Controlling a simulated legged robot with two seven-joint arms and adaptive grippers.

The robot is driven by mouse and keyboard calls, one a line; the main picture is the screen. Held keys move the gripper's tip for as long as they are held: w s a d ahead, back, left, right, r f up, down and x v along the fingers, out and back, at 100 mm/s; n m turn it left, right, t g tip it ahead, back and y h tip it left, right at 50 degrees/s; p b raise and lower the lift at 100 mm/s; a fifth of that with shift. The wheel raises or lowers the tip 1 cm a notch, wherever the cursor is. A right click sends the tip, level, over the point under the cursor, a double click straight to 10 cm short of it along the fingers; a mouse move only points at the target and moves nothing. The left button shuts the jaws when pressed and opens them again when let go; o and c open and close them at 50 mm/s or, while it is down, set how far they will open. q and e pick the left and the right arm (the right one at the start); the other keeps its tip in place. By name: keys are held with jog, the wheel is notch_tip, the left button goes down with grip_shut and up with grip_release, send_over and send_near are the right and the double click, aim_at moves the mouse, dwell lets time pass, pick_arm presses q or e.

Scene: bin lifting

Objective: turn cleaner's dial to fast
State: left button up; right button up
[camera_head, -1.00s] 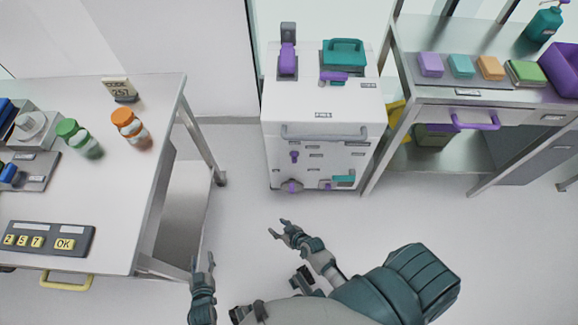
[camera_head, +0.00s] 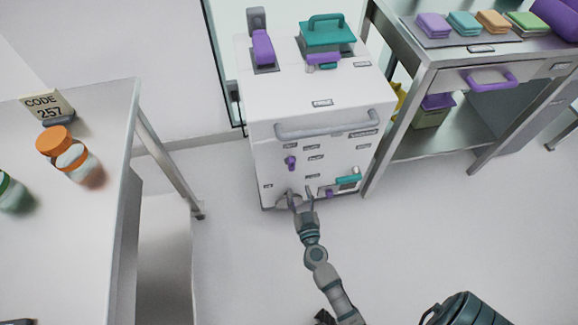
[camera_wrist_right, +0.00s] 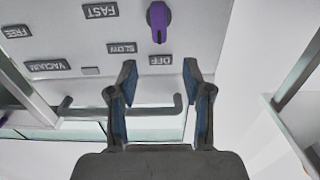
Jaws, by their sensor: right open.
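The cleaner is a white cabinet (camera_head: 350,85) with a grey bar handle (camera_head: 335,124) across its front. Its small purple dial (camera_head: 290,162) sits on the front, left of several labels. In the right wrist view, the dial (camera_wrist_right: 158,20) is purple with a dark rim, beyond the fingertips. Upside-down labels there read OFF (camera_wrist_right: 160,60), SLOW (camera_wrist_right: 122,48) and FAST (camera_wrist_right: 100,10). My right gripper (camera_head: 302,194) is open and empty, in front of the cabinet's lower part, below the dial in the head view. My left gripper is out of view.
A steel table (camera_head: 110,115) stands at the left with an orange-capped bottle (camera_head: 65,152) and a CODE 257 sign (camera_head: 47,106). A shelf unit (camera_head: 440,55) with coloured blocks stands right of the cabinet.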

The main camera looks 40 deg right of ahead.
aim_at(292, 166)
jog(key=x, duration=0.3)
jog(key=b+x, duration=0.1)
jog(key=x, duration=0.6)
jog(key=shift+w+d+f, duration=0.2)
jog(key=shift+d+f, duration=0.05)
jog(key=shift+f, duration=0.05)
jog(key=shift+w+d+r+b, duration=0.1)
jog(key=shift+w+r+b, duration=0.05)
jog(key=shift+w+b, duration=0.25)
grip_shut()
